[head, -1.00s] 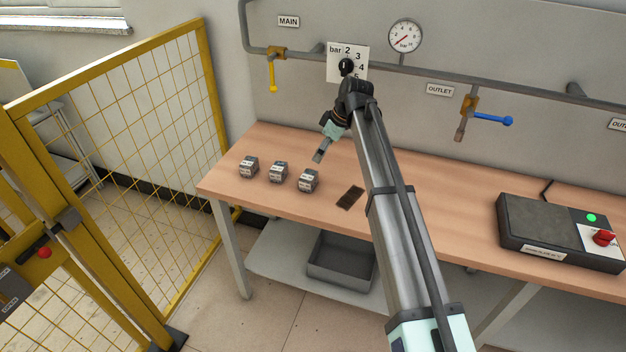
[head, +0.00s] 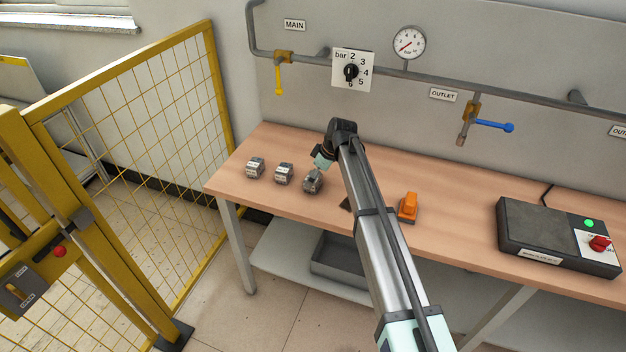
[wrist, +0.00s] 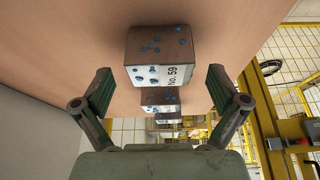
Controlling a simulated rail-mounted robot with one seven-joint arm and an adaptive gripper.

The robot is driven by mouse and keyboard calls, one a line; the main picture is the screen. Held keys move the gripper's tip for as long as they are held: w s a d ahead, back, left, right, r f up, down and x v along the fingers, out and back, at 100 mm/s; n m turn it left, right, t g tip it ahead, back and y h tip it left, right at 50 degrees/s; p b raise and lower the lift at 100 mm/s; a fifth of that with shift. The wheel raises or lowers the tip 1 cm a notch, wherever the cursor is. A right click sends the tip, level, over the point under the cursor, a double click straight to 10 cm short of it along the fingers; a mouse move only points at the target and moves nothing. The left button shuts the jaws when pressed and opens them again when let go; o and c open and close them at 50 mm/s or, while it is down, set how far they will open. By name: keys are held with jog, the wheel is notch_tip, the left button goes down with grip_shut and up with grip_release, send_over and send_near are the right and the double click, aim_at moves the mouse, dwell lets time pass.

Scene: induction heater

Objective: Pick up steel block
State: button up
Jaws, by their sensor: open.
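Three small grey metallic blocks with white labels stand in a row on the workbench: a left block (head: 255,167), a middle block (head: 284,173) and a right block (head: 312,184). I cannot read which is steel. My gripper (wrist: 160,78) is open. In the head view it is at the right block and partly covers it. In the wrist view the nearest block (wrist: 153,58), marked "No. 59" with blue spots, lies centred between the lines of the two fingers, with a gap on each side. Another block (wrist: 160,97) shows behind it.
The wooden bench (head: 450,225) has an orange object (head: 408,207) right of my arm and a dark heater box (head: 555,235) with a red knob. A dark plate (head: 346,204) is mostly hidden by my arm. A yellow fence (head: 175,120) stands left.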

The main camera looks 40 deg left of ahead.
jog(key=shift+x, duration=0.9)
grip_shut()
jog(key=shift+a+r, duration=0.1)
jog(key=shift+r, duration=0.15)
